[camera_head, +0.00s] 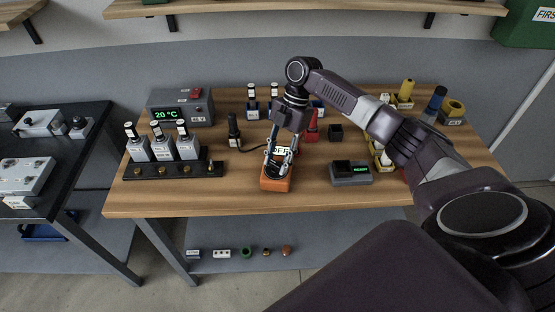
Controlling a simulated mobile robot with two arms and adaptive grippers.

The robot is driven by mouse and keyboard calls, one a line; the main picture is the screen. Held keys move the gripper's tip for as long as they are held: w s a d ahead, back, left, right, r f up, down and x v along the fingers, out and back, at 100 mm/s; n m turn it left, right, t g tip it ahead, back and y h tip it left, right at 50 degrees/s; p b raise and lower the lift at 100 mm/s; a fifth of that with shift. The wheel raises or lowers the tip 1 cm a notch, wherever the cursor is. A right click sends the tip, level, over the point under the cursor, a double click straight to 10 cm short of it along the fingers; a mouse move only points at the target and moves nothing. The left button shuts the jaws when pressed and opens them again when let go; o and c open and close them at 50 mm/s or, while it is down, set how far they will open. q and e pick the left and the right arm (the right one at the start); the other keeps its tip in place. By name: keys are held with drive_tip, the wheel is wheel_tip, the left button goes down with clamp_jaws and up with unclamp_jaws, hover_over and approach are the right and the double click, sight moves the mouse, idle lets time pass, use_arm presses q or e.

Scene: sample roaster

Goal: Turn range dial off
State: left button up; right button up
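An orange meter (276,184) lies near the front middle of the wooden table. Its small lit display (283,151) seems to read OFF and is partly covered by my gripper. My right gripper (278,168) reaches down over the meter from above, its fingers spread apart on either side of the dark round dial area. The dial is mostly hidden between the fingertips, so I cannot tell whether they touch or grip it. My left gripper is not in view.
A rack with several bottles (163,148) and a grey box reading 20 °C (168,114) stand at left. A grey device reading READY (351,173) is close on the right. A dark probe (233,127) stands behind left. The table's front strip is clear.

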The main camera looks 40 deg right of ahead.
drive_tip(key=o, duration=0.4)
drive_tip(key=shift+c, duration=0.2)
drive_tip(key=v, duration=1.2)
drive_tip(key=shift+d, duration=0.1)
